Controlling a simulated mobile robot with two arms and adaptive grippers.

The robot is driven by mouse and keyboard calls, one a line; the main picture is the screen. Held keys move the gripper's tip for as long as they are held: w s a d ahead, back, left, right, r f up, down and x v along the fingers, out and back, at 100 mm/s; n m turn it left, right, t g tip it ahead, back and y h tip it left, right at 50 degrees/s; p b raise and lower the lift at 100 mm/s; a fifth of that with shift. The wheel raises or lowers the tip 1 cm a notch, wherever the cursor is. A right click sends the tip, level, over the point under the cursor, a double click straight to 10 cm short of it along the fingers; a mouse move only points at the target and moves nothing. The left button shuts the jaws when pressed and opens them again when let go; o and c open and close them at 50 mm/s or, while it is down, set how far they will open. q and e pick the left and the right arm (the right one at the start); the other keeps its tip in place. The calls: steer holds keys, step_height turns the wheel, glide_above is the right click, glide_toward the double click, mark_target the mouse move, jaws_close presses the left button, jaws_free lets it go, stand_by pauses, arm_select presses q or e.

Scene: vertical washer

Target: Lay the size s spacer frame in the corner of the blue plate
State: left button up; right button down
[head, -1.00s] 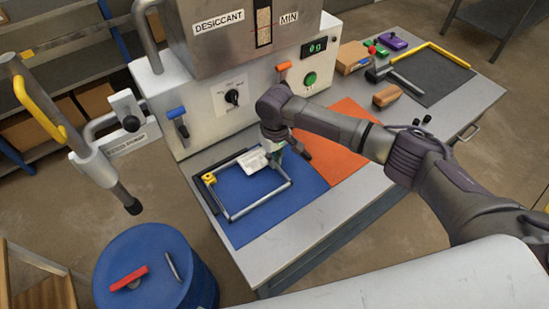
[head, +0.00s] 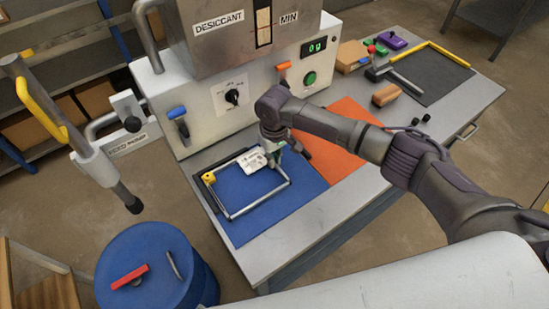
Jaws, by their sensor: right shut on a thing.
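The spacer frame (head: 259,206) is a thin silver rectangle with a white tag (head: 252,161) at its far side. It is over the blue plate (head: 305,186), close to the dark corner edging at the plate's far left. I cannot tell whether it lies flat or is slightly raised. My right gripper (head: 273,155) is shut on the frame's far side, beside the tag, and partly hides that side. The size print on the tag is too small to read. My left gripper is not in view.
An orange plate (head: 338,135) lies to the right. A blue drum (head: 150,262) stands at the front left. A dark mat (head: 438,80) lies at the far right.

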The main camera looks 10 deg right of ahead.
steer(key=shift+w+a, duration=0.2)
steer(key=shift+a, duration=0.3)
stand_by(0.4)
steer(key=c, duration=1.2)
jaws_free()
steer(key=shift+a, duration=0.1)
steer(key=shift+r, duration=0.1)
step_height(320, 180, up, 8)
steer(key=p, duration=0.8)
steer(key=shift+p, duration=0.3)
